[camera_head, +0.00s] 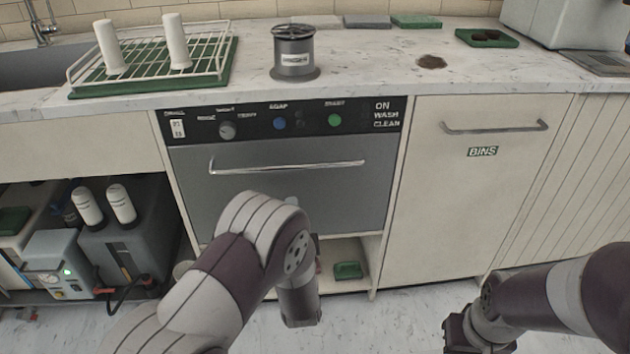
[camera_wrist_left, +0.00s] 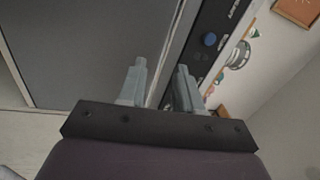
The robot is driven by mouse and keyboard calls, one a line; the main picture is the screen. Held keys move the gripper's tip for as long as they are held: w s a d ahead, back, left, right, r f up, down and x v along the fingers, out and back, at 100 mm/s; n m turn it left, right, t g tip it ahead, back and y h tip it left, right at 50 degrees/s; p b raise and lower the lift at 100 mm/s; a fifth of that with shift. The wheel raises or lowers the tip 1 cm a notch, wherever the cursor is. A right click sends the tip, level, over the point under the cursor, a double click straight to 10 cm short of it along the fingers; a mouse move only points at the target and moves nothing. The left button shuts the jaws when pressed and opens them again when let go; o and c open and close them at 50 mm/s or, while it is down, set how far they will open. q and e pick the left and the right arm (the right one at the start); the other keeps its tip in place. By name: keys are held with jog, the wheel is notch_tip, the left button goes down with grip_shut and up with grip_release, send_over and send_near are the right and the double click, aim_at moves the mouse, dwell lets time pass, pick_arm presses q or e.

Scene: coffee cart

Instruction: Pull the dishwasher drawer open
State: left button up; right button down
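The dishwasher drawer (camera_head: 290,192) is shut, a grey front under a black control strip. Its light horizontal handle (camera_head: 288,166) shows whole in the head view. My left arm stands before the lower part of the drawer and hides its left gripper there. In the left wrist view the left gripper (camera_wrist_left: 160,70) is open, its two fingers apart near the drawer's grey front (camera_wrist_left: 90,40). A pale strip runs between the fingers; I cannot tell whether it is the handle. My right gripper (camera_head: 458,335) is low at the bottom right, away from the drawer; its fingers are unclear.
A bins door (camera_head: 480,200) with its own handle is right of the drawer. The counter (camera_head: 375,75) above holds a grey knock-box-like cylinder (camera_head: 293,52) and a dish rack (camera_head: 150,60). An open shelf with machines (camera_head: 125,240) is at the left. Bare floor lies in front.

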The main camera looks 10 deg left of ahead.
aim_at(288, 168)
pick_arm(q)
jog(key=shift+m, duration=0.6)
jog(key=b+x, duration=0.1)
jog(key=x, duration=0.3)
jog(key=r+b+x, duration=0.1)
jog(key=x, duration=0.3)
jog(key=b+x, duration=0.1)
jog(key=x, duration=0.3)
jog(key=shift+w+a+r, duration=0.15)
jog(key=shift+a+r, duration=0.15)
grip_shut()
